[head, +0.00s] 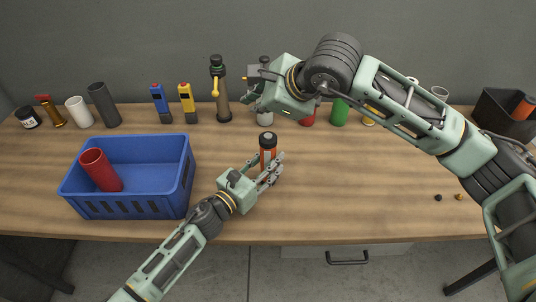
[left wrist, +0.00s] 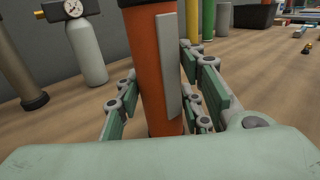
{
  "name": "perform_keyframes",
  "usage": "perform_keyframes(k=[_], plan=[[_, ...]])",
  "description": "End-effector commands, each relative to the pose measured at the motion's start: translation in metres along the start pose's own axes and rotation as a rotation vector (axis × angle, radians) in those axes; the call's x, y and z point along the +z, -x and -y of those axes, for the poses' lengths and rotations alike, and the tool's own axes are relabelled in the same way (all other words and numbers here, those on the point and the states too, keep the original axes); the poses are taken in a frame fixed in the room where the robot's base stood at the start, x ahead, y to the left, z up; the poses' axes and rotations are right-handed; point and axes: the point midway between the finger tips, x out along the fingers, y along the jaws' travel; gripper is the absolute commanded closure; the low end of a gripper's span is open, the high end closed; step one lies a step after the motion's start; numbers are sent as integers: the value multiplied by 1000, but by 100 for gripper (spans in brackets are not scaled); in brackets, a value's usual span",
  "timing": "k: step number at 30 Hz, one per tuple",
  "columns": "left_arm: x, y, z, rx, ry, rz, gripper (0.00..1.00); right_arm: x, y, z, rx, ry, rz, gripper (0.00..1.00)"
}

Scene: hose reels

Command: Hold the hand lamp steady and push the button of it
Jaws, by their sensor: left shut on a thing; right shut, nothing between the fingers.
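The hand lamp (head: 268,154) has an orange body and a black head, and stands upright on the workbench near its middle. My left gripper (head: 266,164) is shut on its body, with fingers on both sides. In the left wrist view the orange lamp body (left wrist: 145,65) carries a pale grey strip along its side; the lamp's head is cut off there. I cannot make out a button. My right gripper (head: 252,92) is shut and empty, up and slightly left of the lamp, in front of the things along the wall and apart from the lamp.
A blue crate (head: 125,207) with a red cup (head: 100,170) stands left. Along the wall stand tubes, blue and yellow handheld devices, a pump-like cylinder (head: 221,90) and a gauge bottle (left wrist: 87,48). A dark bin (head: 500,110) stands far right. The bench right of the lamp is mostly clear.

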Motion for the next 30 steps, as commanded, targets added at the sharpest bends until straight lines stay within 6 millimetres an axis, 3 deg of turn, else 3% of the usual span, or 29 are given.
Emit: perform_keyframes(k=[1,2,9,20,23,30], plan=[[0,0,0,0,0,0,97,0,0,0,0,0,0,100],[0,0,0,0,0,0,62,0,0,0,0,0,0,100],[0,0,0,0,0,0,43,0,0,0,0,0,0,100],[-1,5,0,1,0,-1,43,0,0,0,0,0,0,100],[-2,17,0,1,-1,-3,43,0,0,0,0,0,0,100],[-2,68,0,0,0,-4,43,0,0,0,0,0,0,100]])
